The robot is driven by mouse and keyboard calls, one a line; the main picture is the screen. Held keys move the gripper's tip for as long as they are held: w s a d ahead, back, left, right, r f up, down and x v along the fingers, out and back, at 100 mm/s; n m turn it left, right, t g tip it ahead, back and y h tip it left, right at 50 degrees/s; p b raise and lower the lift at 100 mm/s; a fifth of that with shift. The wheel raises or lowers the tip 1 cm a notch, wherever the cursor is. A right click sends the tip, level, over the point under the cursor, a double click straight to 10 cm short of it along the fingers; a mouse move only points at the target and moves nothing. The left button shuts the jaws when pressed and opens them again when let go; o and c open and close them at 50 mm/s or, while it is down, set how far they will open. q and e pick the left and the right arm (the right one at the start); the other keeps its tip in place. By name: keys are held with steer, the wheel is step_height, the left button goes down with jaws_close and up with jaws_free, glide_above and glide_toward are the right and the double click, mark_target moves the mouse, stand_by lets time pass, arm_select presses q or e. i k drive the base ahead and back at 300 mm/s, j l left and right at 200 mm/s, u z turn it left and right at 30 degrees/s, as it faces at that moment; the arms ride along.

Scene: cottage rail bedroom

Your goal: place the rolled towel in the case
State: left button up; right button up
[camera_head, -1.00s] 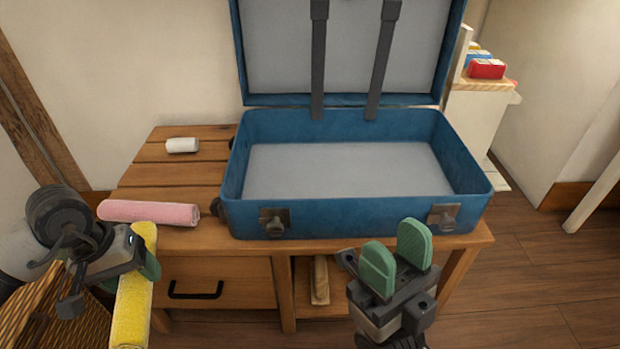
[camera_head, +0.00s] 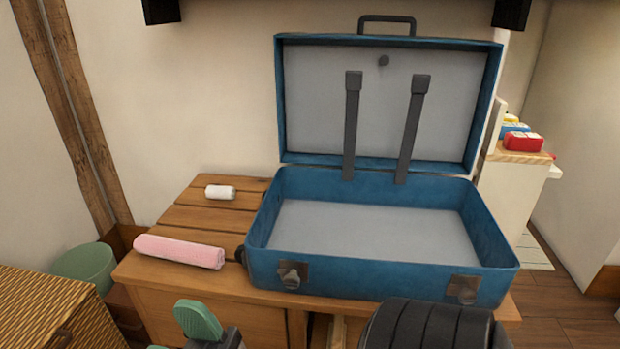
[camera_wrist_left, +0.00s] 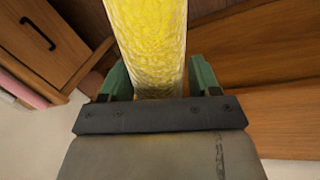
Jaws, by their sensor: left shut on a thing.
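A yellow rolled towel (camera_wrist_left: 148,45) is gripped in the left wrist view between the green fingers of my left gripper (camera_wrist_left: 158,80), which is shut on it. The towel's far end is cut off by the frame. The towel and left gripper are out of the head view. The blue case (camera_head: 375,282) stands open on the wooden table, its lid upright and its grey inside (camera_head: 370,228) empty. A gripper (camera_head: 175,330) with green fingers apart shows at the lower edge of the head view; it seems to be my right one, empty and mostly cut off.
A pink rolled towel (camera_head: 180,251) and a small white roll (camera_head: 220,192) lie on the table (camera_head: 205,218) left of the case. A wicker box (camera_head: 45,315) and a green bin (camera_head: 84,267) stand at left. A red item (camera_head: 522,142) sits on a shelf at right.

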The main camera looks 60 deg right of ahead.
mark_target(371, 239)
steer(key=k+l+u, duration=0.1)
steer(key=u, duration=0.2)
steer(key=k+u, duration=0.25)
steer(key=k+z, duration=0.4)
steer(key=k+l+z, duration=0.1)
steer(key=k+z, duration=0.15)
steer(key=z, duration=0.2)
